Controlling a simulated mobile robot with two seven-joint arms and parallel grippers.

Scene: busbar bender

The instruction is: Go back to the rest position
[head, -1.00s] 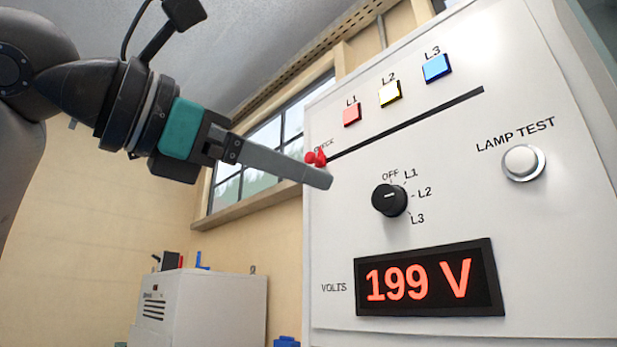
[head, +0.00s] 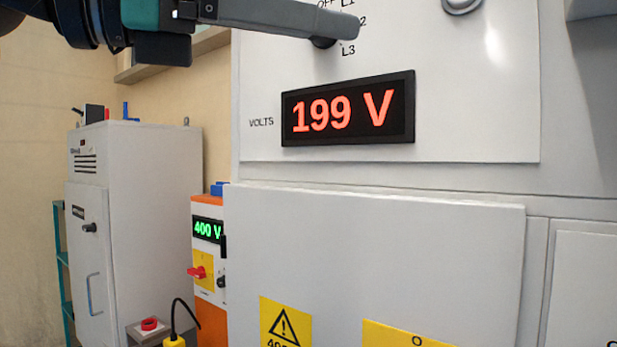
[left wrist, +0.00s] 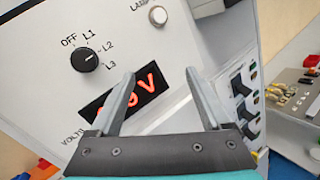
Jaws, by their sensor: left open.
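My left gripper (head: 352,27) reaches in from the upper left of the head view, in front of the white panel. In the left wrist view its two fingers (left wrist: 160,80) stand wide apart with nothing between them. The black selector knob (left wrist: 85,59) shows there beyond the fingers, with its marks OFF, L1, L2 and L3. In the head view the finger hides most of the knob. The red voltage display (head: 347,110) reads 199 V. My right gripper is in neither view.
A grey cabinet door (head: 380,240) with yellow warning labels is below the panel. An orange and white unit (head: 208,250) reading 400 V stands to its left. A white cabinet (head: 150,190) stands farther left. A grey bench with parts (left wrist: 295,95) shows at the wrist view's right.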

